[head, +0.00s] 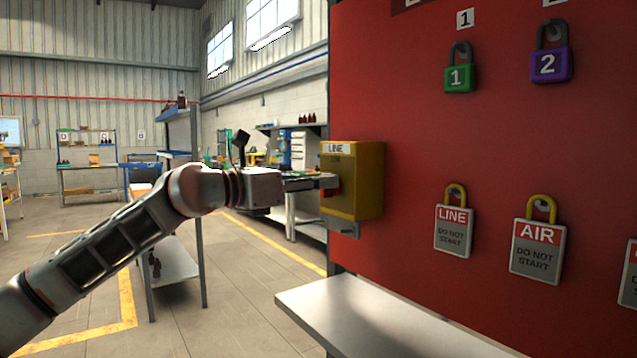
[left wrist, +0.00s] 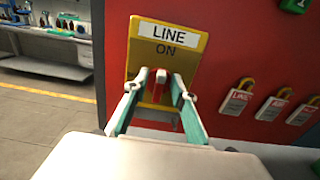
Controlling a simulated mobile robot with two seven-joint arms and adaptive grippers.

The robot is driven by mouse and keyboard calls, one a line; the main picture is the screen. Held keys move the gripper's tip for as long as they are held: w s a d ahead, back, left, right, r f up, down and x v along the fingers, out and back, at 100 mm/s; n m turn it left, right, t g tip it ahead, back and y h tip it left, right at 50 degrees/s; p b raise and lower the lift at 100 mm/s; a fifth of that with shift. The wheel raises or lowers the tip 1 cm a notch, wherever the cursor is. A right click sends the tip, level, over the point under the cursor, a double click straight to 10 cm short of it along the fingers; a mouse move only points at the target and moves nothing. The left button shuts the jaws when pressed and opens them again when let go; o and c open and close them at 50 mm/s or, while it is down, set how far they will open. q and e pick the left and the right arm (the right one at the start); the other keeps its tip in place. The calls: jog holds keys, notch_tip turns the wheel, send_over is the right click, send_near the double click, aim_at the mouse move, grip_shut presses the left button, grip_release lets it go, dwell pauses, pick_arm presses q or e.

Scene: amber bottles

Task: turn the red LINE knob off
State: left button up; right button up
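The yellow LINE box (head: 362,170) is mounted at the left edge of the red board in the head view. It also shows in the left wrist view (left wrist: 190,60), where "ON" is printed under the LINE label. The red LINE knob (left wrist: 161,77) is on its front face, largely hidden by my fingers; a bit of red shows in the head view (head: 334,191). My left gripper (head: 326,181) reaches the box front. In the left wrist view its fingers (left wrist: 160,84) close in on both sides of the knob, which looks upright. My right gripper is not in view.
Green (head: 459,78) and purple (head: 551,65) padlocks hang on the red board (head: 410,130). LINE (head: 454,230) and AIR (head: 537,250) tags hang below. A pale shelf (head: 380,318) juts out under the box. Shelving stands behind my left arm.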

pick_arm(q)
jog(key=shift+c, duration=0.4)
grip_shut()
